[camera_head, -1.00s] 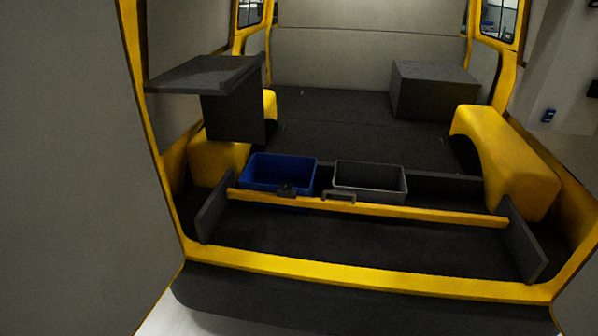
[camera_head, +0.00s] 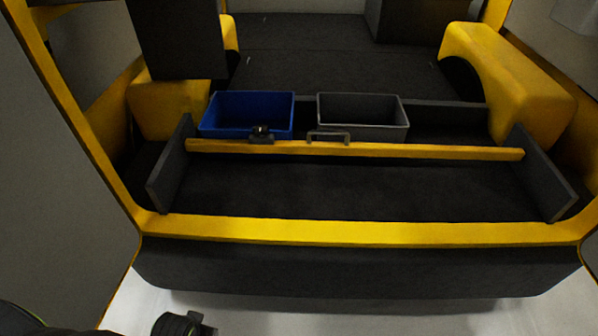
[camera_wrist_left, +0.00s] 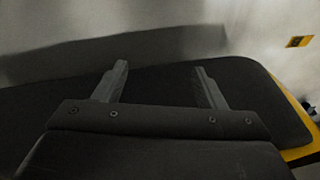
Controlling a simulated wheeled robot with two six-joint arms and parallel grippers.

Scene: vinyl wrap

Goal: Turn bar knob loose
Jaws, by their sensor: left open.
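The yellow bar (camera_head: 420,152) runs across the van's load bay in the head view, between two dark side boards. A small black knob (camera_head: 262,133) sits on the bar left of its middle, in front of the blue bin. A grey handle (camera_head: 328,137) stands on the bar to the right of the knob. My left gripper (camera_wrist_left: 161,72) is open and empty in the left wrist view, well apart from the knob. Dark parts at the head view's bottom left look like my left arm. My right gripper is not in view.
A blue bin (camera_head: 250,97) and a grey bin (camera_head: 362,98) stand behind the bar. Dark side boards (camera_head: 170,165) and (camera_head: 545,175) flank it. The yellow sill (camera_head: 350,232) and dark bumper (camera_head: 350,268) lie in front. The floor between bar and sill is clear.

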